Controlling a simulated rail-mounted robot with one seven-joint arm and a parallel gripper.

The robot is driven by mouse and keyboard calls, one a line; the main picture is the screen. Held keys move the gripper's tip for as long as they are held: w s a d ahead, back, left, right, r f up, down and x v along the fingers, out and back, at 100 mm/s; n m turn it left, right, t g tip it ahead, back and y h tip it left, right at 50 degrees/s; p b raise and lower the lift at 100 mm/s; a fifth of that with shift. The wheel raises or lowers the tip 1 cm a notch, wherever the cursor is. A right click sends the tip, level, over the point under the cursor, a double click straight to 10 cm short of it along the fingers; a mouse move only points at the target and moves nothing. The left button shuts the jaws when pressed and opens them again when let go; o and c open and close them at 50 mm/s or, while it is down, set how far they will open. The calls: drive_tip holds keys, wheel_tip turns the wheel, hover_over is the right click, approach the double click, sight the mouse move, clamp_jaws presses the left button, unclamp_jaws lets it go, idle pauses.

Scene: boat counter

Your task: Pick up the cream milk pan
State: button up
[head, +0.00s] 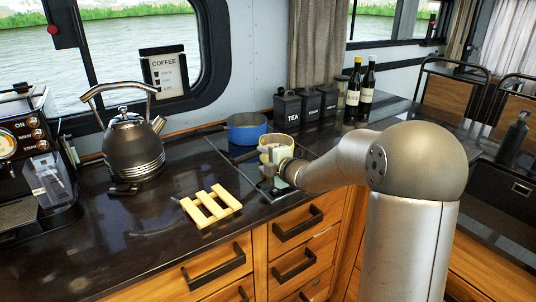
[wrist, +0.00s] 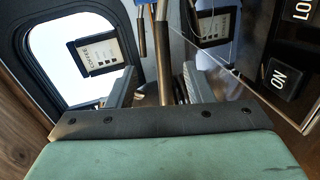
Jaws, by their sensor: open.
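The cream milk pan (head: 275,141) stands on the dark hob, partly hidden behind my gripper (head: 270,160). A dark handle reaches left from beside it, low over the hob. In the wrist view, my gripper (wrist: 158,72) is open, with its two grey fingers apart. A dark, slim handle (wrist: 164,55) runs into the gap between the fingers, with no clear contact on either side. I cannot tell for sure which pan it belongs to. The cream pan's bowl is not clearly seen in the wrist view.
A blue pan (head: 246,129) stands close behind the cream pan. A steel kettle (head: 133,150) and a coffee machine (head: 35,155) are at the left. A wooden trivet (head: 211,206) lies in front. Dark canisters (head: 288,109) and bottles (head: 367,88) stand at the back right.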

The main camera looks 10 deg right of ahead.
sight(254, 155)
drive_tip(key=x, duration=0.4)
drive_tip(key=p+x, duration=0.1)
drive_tip(key=x, duration=0.3)
drive_tip(key=shift+d+f, duration=0.15)
drive_tip(key=shift+f, duration=0.05)
clamp_jaws()
drive_tip(key=shift+r, duration=0.1)
